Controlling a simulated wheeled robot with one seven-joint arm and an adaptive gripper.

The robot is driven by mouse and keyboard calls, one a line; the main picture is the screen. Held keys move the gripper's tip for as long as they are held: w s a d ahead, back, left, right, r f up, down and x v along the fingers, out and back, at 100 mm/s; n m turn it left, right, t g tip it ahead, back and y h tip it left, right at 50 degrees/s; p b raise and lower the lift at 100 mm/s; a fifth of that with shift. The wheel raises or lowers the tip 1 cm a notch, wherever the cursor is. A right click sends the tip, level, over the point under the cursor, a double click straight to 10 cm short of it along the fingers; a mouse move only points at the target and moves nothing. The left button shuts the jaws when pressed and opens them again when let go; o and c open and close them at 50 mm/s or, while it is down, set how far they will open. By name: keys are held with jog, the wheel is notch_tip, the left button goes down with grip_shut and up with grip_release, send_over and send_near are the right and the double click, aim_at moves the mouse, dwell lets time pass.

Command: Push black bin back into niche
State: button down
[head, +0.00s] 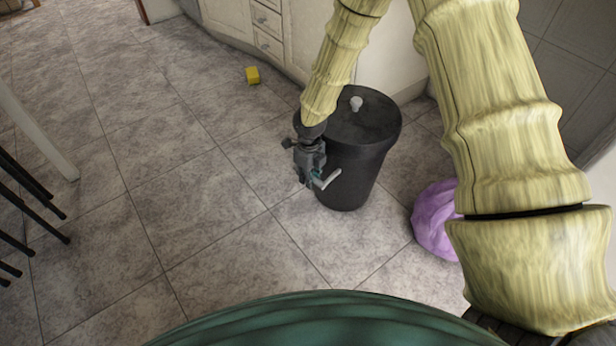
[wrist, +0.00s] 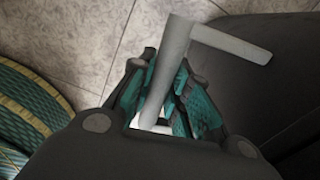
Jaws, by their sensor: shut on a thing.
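The black bin (head: 358,172) stands upright on the tiled floor in the head view, in front of pale cabinets. Its dark lid has a small light knob (head: 356,103). My gripper (head: 313,174) is low at the bin's left front side. In the wrist view its teal-padded fingers (wrist: 165,92) are shut on a light grey bent handle (wrist: 179,62), whose arm reaches right over the dark bin (wrist: 287,60). The handle's end also shows beside the bin in the head view (head: 327,179). Whether the handle joins the bin is hidden. The niche cannot be clearly made out behind the bin and my arm.
A purple rounded object (head: 434,220) lies on the floor right of the bin. A yellow block (head: 252,75) lies near the cabinets (head: 378,50). Dark bars (head: 25,205) and a pale leg (head: 38,130) stand at left.

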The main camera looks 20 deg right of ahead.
aim_at(338, 158)
jog(key=shift+w+d+p, duration=0.75)
jog(key=shift+d+p, duration=0.25)
jog(key=shift+d, duration=0.8)
jog(key=shift+w+d+p, duration=0.75)
jog(key=shift+d+p, duration=0.25)
jog(key=shift+d, duration=0.75)
jog(key=shift+w+d+p, duration=0.75)
jog(key=shift+d+p, duration=0.25)
jog(key=shift+d, duration=0.95)
